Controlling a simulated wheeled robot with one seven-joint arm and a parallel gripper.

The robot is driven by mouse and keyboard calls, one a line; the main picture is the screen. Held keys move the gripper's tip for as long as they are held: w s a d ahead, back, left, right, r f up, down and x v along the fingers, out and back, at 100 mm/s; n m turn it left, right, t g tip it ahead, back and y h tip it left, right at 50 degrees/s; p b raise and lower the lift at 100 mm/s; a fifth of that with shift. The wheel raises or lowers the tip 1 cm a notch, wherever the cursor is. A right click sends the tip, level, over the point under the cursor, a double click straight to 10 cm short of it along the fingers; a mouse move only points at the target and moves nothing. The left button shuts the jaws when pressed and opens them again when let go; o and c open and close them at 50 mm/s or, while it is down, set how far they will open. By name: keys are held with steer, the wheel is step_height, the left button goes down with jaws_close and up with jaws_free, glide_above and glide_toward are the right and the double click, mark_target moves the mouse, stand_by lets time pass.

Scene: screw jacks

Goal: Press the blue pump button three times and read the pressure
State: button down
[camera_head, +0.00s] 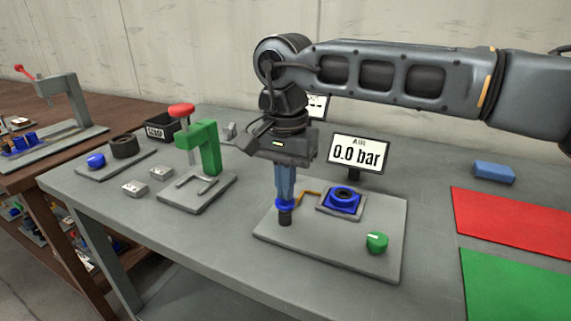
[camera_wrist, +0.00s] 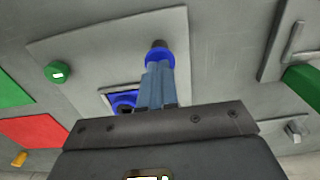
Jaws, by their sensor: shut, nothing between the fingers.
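The blue pump button (camera_head: 285,206) sits on top of a dark cylinder on the grey plate (camera_head: 330,262). My gripper (camera_head: 284,196) points straight down, its fingers shut and empty, with the tips at the button's top. In the wrist view, the button (camera_wrist: 160,55) shows just beyond the fingertips (camera_wrist: 158,66); I cannot tell whether they press it. The pressure display (camera_head: 358,152) behind the plate reads "AIR 0.0 bar". A blue ring-shaped fixture (camera_head: 344,201) stands on the plate, joined by an orange hose (camera_head: 310,194).
A green knob (camera_head: 377,242) stands at the plate's front right. A green press with a red knob (camera_head: 207,150) is to the left. Red (camera_head: 515,225) and green (camera_head: 515,285) mats and a blue block (camera_head: 494,171) lie to the right. A second sign is partly hidden behind my arm.

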steer(key=shift+f, duration=0.25)
steer(key=shift+s+d+f+b, duration=0.1)
steer(key=shift+f+b, duration=0.55)
steer(key=shift+f, duration=0.75)
step_height(320, 180, up, 16)
steer(key=p, duration=0.2)
steer(key=shift+f, duration=0.25)
